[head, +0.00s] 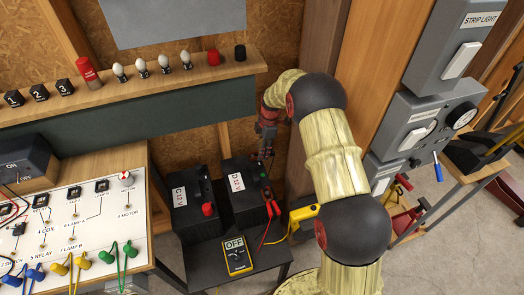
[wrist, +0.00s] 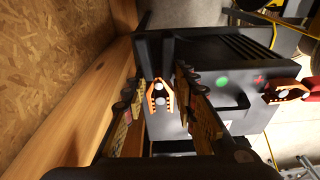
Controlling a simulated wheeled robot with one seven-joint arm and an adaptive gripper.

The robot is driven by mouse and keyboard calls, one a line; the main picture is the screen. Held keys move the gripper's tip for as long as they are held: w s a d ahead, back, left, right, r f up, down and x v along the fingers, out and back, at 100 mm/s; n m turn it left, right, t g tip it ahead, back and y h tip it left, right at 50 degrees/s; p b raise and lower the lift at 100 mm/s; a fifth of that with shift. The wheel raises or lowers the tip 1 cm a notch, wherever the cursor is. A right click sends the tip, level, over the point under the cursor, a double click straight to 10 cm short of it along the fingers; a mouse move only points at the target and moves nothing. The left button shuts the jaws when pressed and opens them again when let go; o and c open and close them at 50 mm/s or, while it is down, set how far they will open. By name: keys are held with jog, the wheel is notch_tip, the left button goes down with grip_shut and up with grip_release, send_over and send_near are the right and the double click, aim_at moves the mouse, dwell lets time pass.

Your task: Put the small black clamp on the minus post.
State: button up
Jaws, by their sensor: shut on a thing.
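My gripper (head: 266,134) reaches down over the far end of the black battery marked D (head: 240,204). In the wrist view my gripper (wrist: 157,98) is shut on the small black clamp (wrist: 161,96), whose orange-copper jaws show between the fingers. The clamp is over or against the battery's end near the wooden post; I cannot tell whether its jaws touch the minus post, which I cannot make out. A red clamp (wrist: 284,92) sits by the plus mark on the same battery (wrist: 200,48), and a green light shows on its top.
Battery C (head: 187,205) stands left of battery D. A yellow multimeter (head: 237,256) is in front on the black stand, with red cables beside it. A wooden post (wrist: 90,78) and board wall are close to my gripper. A wiring panel (head: 90,225) is at left.

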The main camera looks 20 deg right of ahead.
jog(key=shift+f, duration=0.2)
jog(key=o, duration=1.2)
jog(key=shift+o, duration=0.2)
